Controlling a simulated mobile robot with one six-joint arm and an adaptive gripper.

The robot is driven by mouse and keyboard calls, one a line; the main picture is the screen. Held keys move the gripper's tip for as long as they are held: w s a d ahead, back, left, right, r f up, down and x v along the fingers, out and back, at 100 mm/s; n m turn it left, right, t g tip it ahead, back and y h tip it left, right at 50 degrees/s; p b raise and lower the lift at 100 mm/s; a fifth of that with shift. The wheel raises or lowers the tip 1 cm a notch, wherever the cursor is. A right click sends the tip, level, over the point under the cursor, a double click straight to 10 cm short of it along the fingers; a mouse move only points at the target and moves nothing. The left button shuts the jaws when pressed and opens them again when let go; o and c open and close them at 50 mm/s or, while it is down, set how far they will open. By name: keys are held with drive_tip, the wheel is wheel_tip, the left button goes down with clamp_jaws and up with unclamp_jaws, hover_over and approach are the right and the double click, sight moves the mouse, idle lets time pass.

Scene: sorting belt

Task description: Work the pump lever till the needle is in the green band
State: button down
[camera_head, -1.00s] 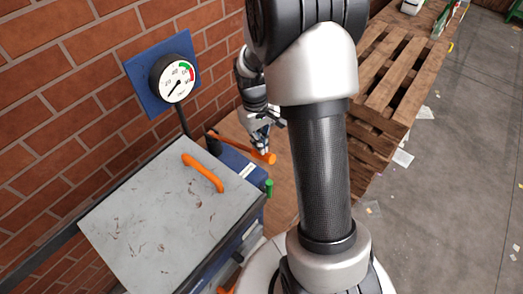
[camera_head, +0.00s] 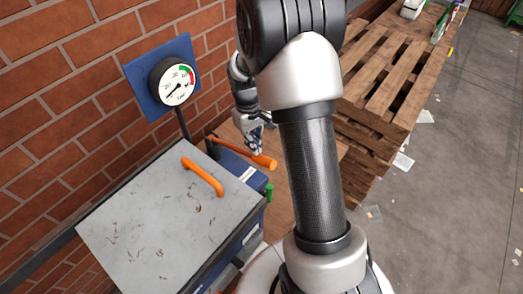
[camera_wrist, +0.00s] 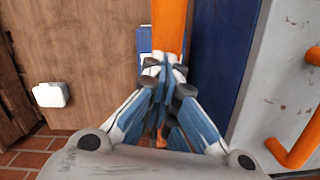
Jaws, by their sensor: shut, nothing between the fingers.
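The round white gauge (camera_head: 178,84) sits on a blue backing plate on the brick wall. Its needle points to the lower left, away from the green band at the upper right of the dial. The orange pump lever (camera_head: 250,157) slants down to the right beside the grey-topped cabinet. My gripper (camera_head: 255,150) is shut and empty at the lever, nearer its outer end. In the wrist view the lever (camera_wrist: 170,25) runs up from behind the closed fingers (camera_wrist: 163,75), which hide part of it. Whether they touch it I cannot tell.
The grey-topped cabinet (camera_head: 150,220) carries a fixed orange handle (camera_head: 203,177). A green knob (camera_head: 269,192) is on its right side. Wooden pallets (camera_head: 385,75) are stacked behind my arm. Open floor with paper scraps lies at right.

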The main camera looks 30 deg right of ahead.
drive_tip(key=shift+s, duration=0.1)
wheel_tip(320, 180, up, 12)
drive_tip(key=w, duration=0.1)
drive_tip(key=shift+w, duration=0.15)
idle(0.4)
idle(0.6)
drive_tip(key=shift+a, duration=0.15)
drive_tip(key=s+a+r+t+b, duration=0.1)
drive_tip(key=s+a+t+b, duration=0.1)
drive_tip(key=s+a+b, duration=0.4)
drive_tip(key=s+a+r+t+b, duration=0.2)
drive_tip(key=s+a+b, duration=0.1)
drive_tip(key=s, duration=0.6)
drive_tip(key=s+a+f+m+t+b, duration=0.1)
drive_tip(key=s+a+f+b, duration=0.1)
drive_tip(key=s+f, duration=0.3)
drive_tip(key=s+b, duration=0.1)
drive_tip(key=s, duration=0.2)
drive_tip(key=shift+a+t+b, duration=0.35)
drive_tip(key=shift+a+t, duration=0.05)
